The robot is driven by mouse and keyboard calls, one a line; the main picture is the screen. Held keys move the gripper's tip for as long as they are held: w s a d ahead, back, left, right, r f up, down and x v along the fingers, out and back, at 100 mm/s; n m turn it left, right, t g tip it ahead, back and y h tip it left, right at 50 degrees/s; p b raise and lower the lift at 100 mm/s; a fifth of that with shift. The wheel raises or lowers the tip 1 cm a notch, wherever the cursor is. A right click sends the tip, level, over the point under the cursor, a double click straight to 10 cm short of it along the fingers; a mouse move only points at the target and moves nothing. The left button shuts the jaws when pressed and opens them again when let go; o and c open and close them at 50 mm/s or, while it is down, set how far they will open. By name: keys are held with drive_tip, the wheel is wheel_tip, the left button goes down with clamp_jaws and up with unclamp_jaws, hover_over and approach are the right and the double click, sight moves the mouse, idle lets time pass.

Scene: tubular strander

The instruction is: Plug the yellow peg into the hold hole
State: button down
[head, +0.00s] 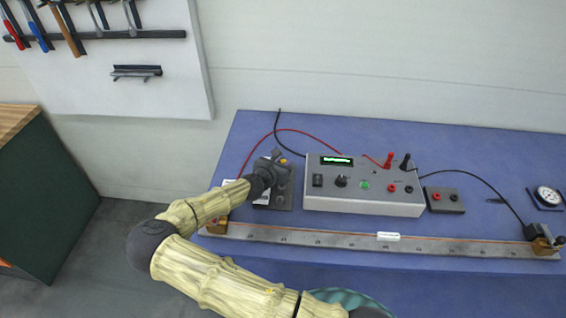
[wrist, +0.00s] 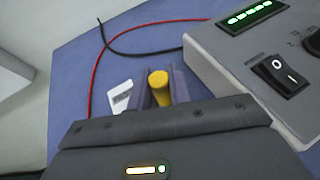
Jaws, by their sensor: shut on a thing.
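My gripper (head: 277,157) is over the left part of the blue bench, left of the grey meter box. Its fingers are shut on the yellow peg (wrist: 158,84). In the wrist view the peg's rounded yellow top shows between the two fingers; its lower end is hidden. A small yellow spot of the peg (head: 283,162) shows beside the gripper in the head view. A dark grey plate (head: 284,200) lies under and beside my gripper. The hold hole cannot be made out, and I cannot tell whether the peg touches the plate.
The grey meter box (head: 364,202) with a lit green display stands close on the right. Red and black wires (head: 300,131) curve behind the gripper. A long metal rail (head: 340,241) runs along the bench front. A white label (wrist: 121,97) lies left of the fingers.

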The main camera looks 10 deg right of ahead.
drive_tip(key=shift+f+b, duration=0.55)
drive_tip(key=shift+f, duration=0.35)
drive_tip(key=c, duration=1.2)
unclamp_jaws()
drive_tip(key=b+v, duration=0.2)
drive_tip(key=v, duration=1.5)
drive_tip(key=shift+s+a+b, duration=0.15)
drive_tip(key=shift+s+b, duration=0.05)
drive_tip(key=shift+b, duration=0.2)
